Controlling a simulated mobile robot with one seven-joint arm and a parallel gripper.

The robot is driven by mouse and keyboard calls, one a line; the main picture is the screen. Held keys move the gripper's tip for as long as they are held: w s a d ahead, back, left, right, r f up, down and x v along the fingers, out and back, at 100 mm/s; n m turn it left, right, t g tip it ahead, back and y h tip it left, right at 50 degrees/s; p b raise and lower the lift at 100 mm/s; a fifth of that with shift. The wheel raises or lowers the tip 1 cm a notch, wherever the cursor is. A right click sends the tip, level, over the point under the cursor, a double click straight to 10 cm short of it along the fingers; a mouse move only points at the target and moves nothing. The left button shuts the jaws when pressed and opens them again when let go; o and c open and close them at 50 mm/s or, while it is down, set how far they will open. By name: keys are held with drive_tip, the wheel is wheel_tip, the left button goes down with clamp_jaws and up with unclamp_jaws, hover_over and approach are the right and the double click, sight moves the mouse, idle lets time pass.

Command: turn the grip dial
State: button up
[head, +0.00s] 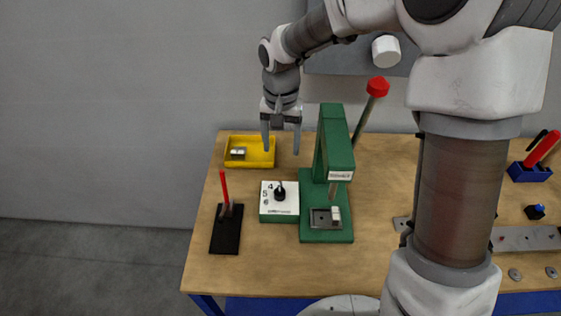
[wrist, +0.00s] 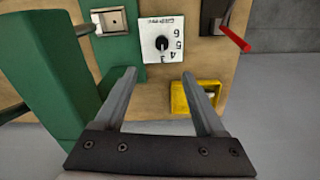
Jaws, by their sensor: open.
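The grip dial is a black knob (head: 280,194) on top of a white box (head: 279,214) with a green base and printed numbers. It also shows in the wrist view as a black knob (wrist: 162,43) on the white numbered face (wrist: 171,54). My gripper (head: 281,148) is open and empty, held above the table behind the dial box. In the wrist view the two fingertips of my gripper (wrist: 158,73) point toward the dial, apart from it, with the knob lying beyond them. The exact dial setting is too small to read.
A green press (head: 336,150) with a red-tipped lever (head: 377,87) stands close right of the dial. A yellow tray (head: 231,160) holds a small metal part (head: 238,153). A black stand with a red handle (head: 225,205) is at left.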

sight(280, 191)
wheel_tip(280, 191, down, 18)
drive_tip(key=shift+w+a+p, duration=0.1)
drive_tip(key=shift+a+p, duration=0.05)
drive_tip(key=shift+p, duration=0.5)
clamp_jaws()
